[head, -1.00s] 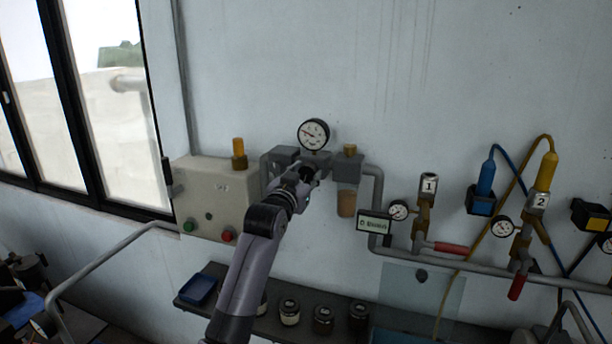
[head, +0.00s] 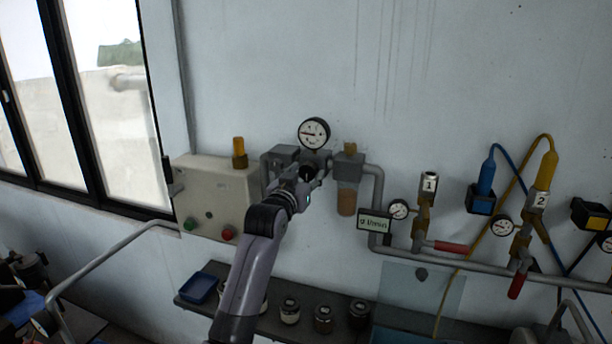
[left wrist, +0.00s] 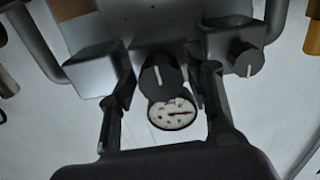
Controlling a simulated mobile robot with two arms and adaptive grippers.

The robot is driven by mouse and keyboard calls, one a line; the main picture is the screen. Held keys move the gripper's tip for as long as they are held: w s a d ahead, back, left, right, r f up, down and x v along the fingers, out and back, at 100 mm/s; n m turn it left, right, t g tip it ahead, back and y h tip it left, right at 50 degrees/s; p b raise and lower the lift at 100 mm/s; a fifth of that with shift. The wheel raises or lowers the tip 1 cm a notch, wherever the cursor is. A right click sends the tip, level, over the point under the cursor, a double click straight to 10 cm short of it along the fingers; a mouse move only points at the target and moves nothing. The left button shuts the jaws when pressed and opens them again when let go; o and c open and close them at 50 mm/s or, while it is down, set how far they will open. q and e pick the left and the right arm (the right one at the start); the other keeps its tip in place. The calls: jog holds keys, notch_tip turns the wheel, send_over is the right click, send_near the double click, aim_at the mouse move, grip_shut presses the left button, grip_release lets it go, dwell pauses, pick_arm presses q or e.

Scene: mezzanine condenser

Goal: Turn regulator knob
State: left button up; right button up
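The regulator knob (left wrist: 160,76) is black with a white line across its face, in the middle of the left wrist view. My left gripper (left wrist: 167,80) is open, with one finger on each side of the knob. Gaps show between the fingers and the knob, and no contact is clear. In the head view my left gripper (head: 311,177) is at the regulator, just below the round gauge (head: 314,133), and hides much of the regulator. The gauge also shows in the left wrist view (left wrist: 172,114). My right gripper is not in view.
A second black knob (left wrist: 245,60) sits beside the regulator. A beige box (head: 212,195) with green and red buttons is left of my arm. A small display (head: 374,223), pipes and valves are to the right. A shelf (head: 258,310) with jars runs below.

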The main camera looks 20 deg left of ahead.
pick_arm(q)
jog(key=shift+o, duration=0.7)
jog(key=shift+r, duration=0.15)
jog(key=s, duration=1.2)
jog(key=shift+a, duration=0.2)
